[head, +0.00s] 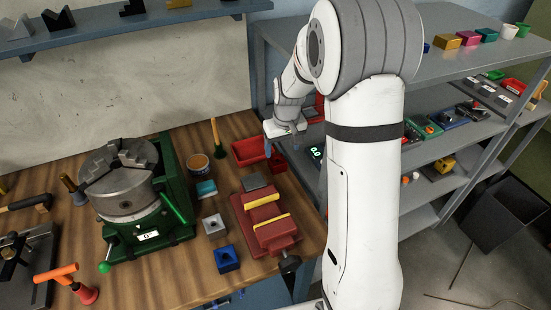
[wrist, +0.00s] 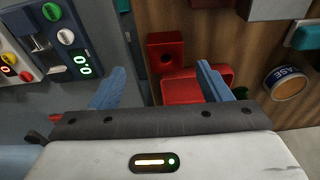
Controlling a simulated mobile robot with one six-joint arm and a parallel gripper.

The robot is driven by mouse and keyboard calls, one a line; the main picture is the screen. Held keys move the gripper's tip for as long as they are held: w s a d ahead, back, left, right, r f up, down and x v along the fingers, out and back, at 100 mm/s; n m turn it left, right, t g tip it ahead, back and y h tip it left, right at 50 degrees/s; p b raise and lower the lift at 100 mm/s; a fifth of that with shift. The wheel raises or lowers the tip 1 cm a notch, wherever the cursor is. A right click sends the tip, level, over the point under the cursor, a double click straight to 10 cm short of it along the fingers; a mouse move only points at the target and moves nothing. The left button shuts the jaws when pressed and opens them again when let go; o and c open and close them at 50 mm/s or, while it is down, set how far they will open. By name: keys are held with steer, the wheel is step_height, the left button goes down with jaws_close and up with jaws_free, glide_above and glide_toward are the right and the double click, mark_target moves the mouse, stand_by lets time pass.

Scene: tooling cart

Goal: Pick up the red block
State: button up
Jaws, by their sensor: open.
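The red block (head: 279,164) sits on the wooden bench near its right edge, beside the front right corner of a red tray. In the wrist view the red block (wrist: 165,52) shows a dark round hole and lies beyond the fingertips, roughly between their lines. My gripper (head: 281,147) is just behind and above the block in the head view. The fingers appear apart from the block.
The red tray (wrist: 183,88) lies close to the right finger. A can (head: 198,163), a teal block (head: 206,188), a red vise (head: 277,233) and a green-based chuck (head: 172,212) stand on the bench. A grey shelf unit (head: 440,62) and a panel with knobs (wrist: 60,45) are close by.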

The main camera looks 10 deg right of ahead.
mark_target(277, 161)
steer(key=f, duration=0.2)
steer(key=shift+w+f, duration=0.3)
steer(key=shift+w, duration=0.05)
steer(key=shift+w+a+f+p, duration=0.2)
steer(key=shift+f+p, duration=0.15)
steer(key=shift+f, duration=0.55)
steer(key=shift+w+a+f+p, duration=0.15)
steer(key=shift+w+f+p, duration=0.15)
steer(key=shift+f, duration=0.6)
steer(key=shift+w+a+f+p, duration=0.2)
steer(key=shift+f+p, duration=0.15)
steer(key=shift+f, duration=0.55)
steer(key=c, duration=1.2)
steer(key=shift+r, duration=0.1)
